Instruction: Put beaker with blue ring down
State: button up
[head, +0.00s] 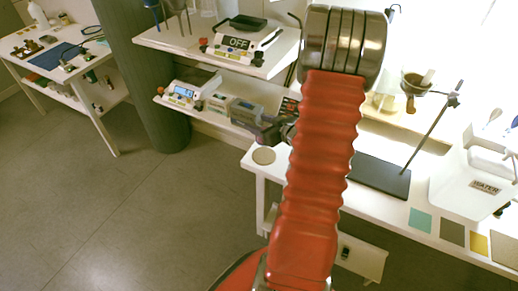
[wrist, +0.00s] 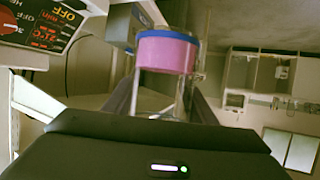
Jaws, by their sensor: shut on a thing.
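The beaker (wrist: 166,54) shows in the wrist view, with pink contents and a blue ring at its rim. My gripper (wrist: 160,100) is shut on it, with one dark finger on each side of the clear glass. In the head view my gripper (head: 268,128) is beside the red arm sleeve, in front of the shelf and near the left corner of the white bench. I cannot clearly make out the beaker there. The wrist picture appears upside down.
A round beige pad (head: 264,156) lies on the bench corner (head: 250,165). A hotplate reading OFF (head: 236,43) stands on the upper shelf and another device (head: 183,93) below. A stand with a dark base (head: 380,176) and a WATER container (head: 470,185) are right.

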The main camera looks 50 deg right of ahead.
jog(key=shift+f, duration=2.3)
jog(key=shift+f, duration=2.1)
jog(key=shift+f, duration=0.15)
jog(key=o, duration=1.2)
jog(key=shift+s+r, duration=0.35)
jog(key=shift+s, duration=0.15)
jog(key=v, duration=1.1)
jog(key=shift+a, duration=0.1)
